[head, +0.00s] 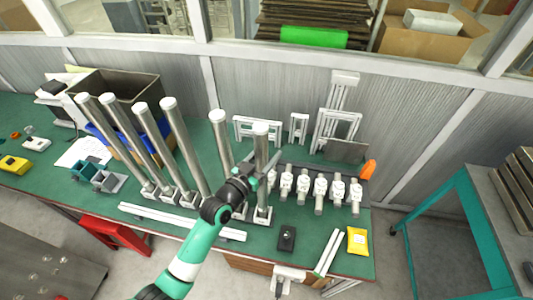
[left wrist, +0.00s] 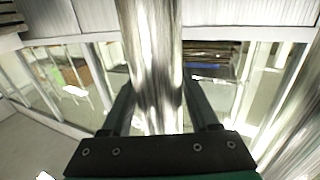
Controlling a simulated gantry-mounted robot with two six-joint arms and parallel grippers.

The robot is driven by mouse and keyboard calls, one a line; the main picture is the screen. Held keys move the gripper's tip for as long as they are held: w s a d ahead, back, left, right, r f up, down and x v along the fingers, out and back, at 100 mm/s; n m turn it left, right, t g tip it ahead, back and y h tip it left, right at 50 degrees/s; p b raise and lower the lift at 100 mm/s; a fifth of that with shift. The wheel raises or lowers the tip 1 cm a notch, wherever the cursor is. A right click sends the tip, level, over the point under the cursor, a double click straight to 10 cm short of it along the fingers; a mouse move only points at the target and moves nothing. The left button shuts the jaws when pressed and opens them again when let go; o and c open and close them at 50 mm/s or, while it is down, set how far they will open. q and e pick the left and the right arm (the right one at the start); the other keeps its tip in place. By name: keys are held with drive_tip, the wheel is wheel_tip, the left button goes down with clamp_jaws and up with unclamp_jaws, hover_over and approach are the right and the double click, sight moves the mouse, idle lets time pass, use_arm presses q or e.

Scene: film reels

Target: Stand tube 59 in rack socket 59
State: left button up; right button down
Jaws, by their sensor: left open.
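Several tall silver tubes stand in a row of small metal sockets on the green bench; no numbers are legible. My left gripper (head: 262,180) is open at the lower part of the rightmost tube (head: 261,150), whose foot is at a socket block (head: 262,216). In the left wrist view a shiny tube (left wrist: 152,60) runs upright between the two spread fingers (left wrist: 160,108). I cannot tell whether the fingers touch it. My right gripper is not in view.
Another tall tube (head: 222,140) stands close left of the rightmost one. A row of short silver fittings (head: 303,188) lies just right of my gripper. A black box (head: 287,238) and a yellow packet (head: 357,241) lie near the front edge. Aluminium frames (head: 335,125) stand behind.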

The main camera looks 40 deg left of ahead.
sight(257, 164)
use_arm(q)
drive_tip(key=shift+s+d+r+p, duration=0.15)
drive_tip(key=shift+s+p, duration=0.1)
drive_tip(key=shift+s, duration=0.4)
drive_tip(key=shift+s+d+f+p, duration=0.1)
drive_tip(key=shift+s+p, duration=0.1)
drive_tip(key=shift+s, duration=0.45)
drive_tip(key=shift+s+d, duration=0.15)
drive_tip(key=shift+s, duration=0.6)
drive_tip(key=shift+s+d, duration=0.15)
drive_tip(key=shift+s, duration=0.6)
drive_tip(key=s, duration=0.2)
drive_tip(key=s+d, duration=0.1)
drive_tip(key=s, duration=0.2)
drive_tip(key=shift+s, duration=0.1)
